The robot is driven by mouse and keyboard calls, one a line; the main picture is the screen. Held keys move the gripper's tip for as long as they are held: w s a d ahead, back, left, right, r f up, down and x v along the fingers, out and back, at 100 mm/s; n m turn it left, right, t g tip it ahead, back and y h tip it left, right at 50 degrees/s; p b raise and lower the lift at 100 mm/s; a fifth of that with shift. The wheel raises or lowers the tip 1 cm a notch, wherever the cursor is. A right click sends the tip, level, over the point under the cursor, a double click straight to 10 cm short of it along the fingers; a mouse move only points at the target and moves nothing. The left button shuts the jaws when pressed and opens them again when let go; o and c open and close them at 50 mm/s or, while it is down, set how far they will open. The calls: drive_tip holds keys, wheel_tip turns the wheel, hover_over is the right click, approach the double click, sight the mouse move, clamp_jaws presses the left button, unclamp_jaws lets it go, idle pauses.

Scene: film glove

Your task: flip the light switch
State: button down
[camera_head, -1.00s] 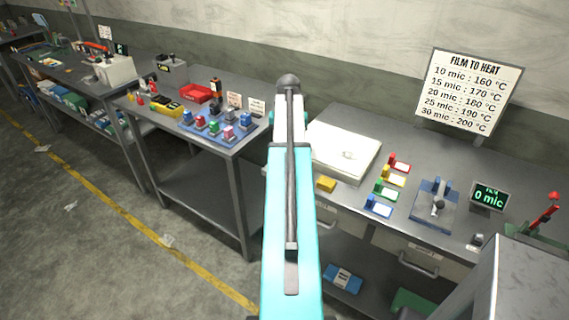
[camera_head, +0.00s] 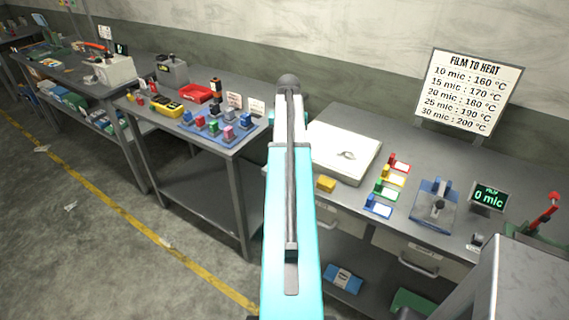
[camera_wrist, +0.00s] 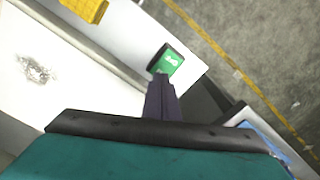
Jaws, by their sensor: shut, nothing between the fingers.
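A small green rocker with white marks in a dark frame, which looks like the light switch (camera_wrist: 170,62), sits on a white surface in the wrist view. My gripper (camera_wrist: 160,80) is shut and empty, with its dark fingertips right at the lower edge of the switch. I cannot tell whether they touch it. In the head view my arm hides the gripper and the switch. The white light box (camera_head: 335,163) lies on the bench just right of my arm, with a small clear scrap on top. Its white top also fills the left of the wrist view (camera_wrist: 60,95).
A yellow block (camera_head: 326,184) lies in front of the light box. Several coloured holders (camera_head: 386,189), a blue clamp fixture (camera_head: 435,200) and a film display (camera_head: 489,197) stand to the right. Another bench (camera_head: 225,150) with colourful items is to the left. Open floor (camera_head: 110,255) lies in front.

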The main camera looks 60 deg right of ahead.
drive_tip(key=shift+f+b, duration=0.35)
drive_tip(key=shift+f, duration=0.65)
idle(1.4)
drive_tip(key=shift+r, duration=0.1)
drive_tip(key=shift+r+p, duration=2.3)
drive_tip(key=shift+r, duration=1.15)
